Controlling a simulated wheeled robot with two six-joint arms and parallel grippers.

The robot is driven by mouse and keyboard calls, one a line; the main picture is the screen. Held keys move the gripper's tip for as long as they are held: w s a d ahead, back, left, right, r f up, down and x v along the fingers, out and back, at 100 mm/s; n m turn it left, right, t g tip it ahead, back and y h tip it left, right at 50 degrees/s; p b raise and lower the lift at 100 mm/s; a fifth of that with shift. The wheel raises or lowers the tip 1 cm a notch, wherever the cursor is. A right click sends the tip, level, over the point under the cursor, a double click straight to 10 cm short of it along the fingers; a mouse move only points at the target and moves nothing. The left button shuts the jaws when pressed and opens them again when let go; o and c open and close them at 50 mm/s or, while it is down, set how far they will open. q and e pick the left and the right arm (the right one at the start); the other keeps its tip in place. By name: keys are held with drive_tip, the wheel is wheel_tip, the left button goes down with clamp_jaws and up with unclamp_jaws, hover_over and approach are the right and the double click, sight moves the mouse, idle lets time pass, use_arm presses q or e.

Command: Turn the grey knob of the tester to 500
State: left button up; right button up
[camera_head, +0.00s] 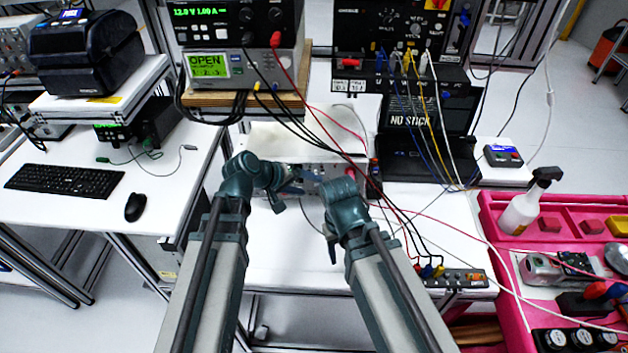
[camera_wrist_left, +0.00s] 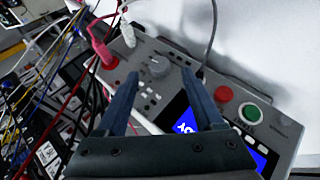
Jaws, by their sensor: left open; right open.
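The tester (camera_wrist_left: 180,75) is a grey box with a grey knob (camera_wrist_left: 159,67), a red button, a green button and a blue display that my gripper partly covers. My left gripper (camera_wrist_left: 156,78) is open in the left wrist view. The knob appears between its fingertips; I cannot tell whether they touch it. The scale marks are too small to read. In the head view my left gripper (camera_head: 293,185) is at the tester, which is mostly hidden there. My right gripper (camera_head: 343,190) is open, lower right of it, its fingers hardly visible.
Red and black cables cross the table right of the grippers. Instruments (camera_head: 240,65) stand behind, with a laptop (camera_head: 425,150) at the right. A terminal strip (camera_head: 455,278) lies at the front edge.

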use_arm(q)
drive_tip(key=p+v, duration=0.5)
drive_tip(key=v, duration=0.4)
drive_tip(key=shift+s+r, duration=0.1)
drive_tip(key=shift+s, duration=0.05)
drive_tip(key=s+d+f+m+g+y, duration=0.3)
drive_tip(key=s+f+m+g+y, duration=0.3)
drive_tip(key=s+y, duration=0.3)
drive_tip(key=s+m, duration=0.1)
drive_tip(key=s, duration=0.2)
drive_tip(key=shift+f, duration=0.35)
drive_tip(key=shift+s+d, duration=0.1)
idle(1.4)
